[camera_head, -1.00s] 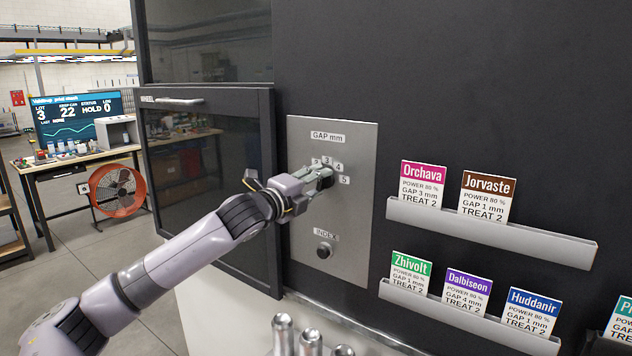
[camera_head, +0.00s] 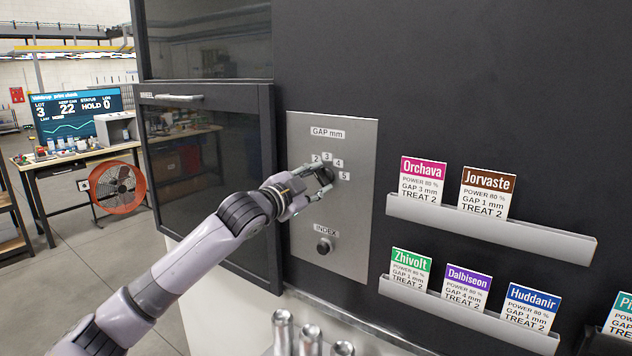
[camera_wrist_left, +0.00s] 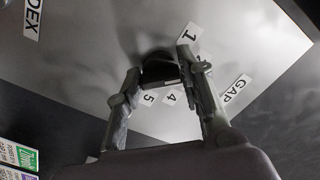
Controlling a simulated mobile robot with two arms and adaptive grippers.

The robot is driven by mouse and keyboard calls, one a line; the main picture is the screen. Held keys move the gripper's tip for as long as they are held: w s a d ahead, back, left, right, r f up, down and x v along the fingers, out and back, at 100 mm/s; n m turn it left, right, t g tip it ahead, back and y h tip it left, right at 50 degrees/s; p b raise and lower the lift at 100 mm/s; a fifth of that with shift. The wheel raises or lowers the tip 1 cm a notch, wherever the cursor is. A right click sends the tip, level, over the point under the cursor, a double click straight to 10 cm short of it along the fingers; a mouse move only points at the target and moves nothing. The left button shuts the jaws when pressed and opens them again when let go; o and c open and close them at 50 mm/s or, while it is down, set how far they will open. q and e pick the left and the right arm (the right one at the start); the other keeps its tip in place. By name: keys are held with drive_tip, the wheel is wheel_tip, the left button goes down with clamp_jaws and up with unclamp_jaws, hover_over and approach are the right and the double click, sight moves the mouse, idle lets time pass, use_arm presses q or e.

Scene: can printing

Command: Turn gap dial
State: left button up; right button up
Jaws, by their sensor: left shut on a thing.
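The gap dial is a dark round knob on the grey plate (camera_head: 359,215), under the GAP mm label (camera_head: 327,134). Number labels 2, 3, 4 and 5 show around it in the head view; the label 1 (camera_wrist_left: 192,34) shows in the wrist view. My left gripper (camera_head: 322,180) is at the dial and mostly hides it in the head view. In the left wrist view the two fingers lie on either side of the dark dial (camera_wrist_left: 158,68), shut on it. My right gripper is not in view.
The INDEX knob (camera_head: 324,248) sits lower on the same plate. A door with a handle (camera_head: 172,98) is to the left. Card racks (camera_head: 490,236) stick out to the right. Metal cans (camera_head: 283,335) stand below.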

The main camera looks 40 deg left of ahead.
use_arm(q)
drive_tip(key=n, duration=0.4)
drive_tip(key=shift+d+f, duration=0.15)
drive_tip(key=shift+f+n, duration=0.1)
drive_tip(key=shift+n, duration=1.5)
drive_tip(key=o, duration=1.2)
drive_tip(key=shift+c, duration=0.2)
drive_tip(key=s, duration=1.2)
drive_tip(key=shift+d, duration=0.2)
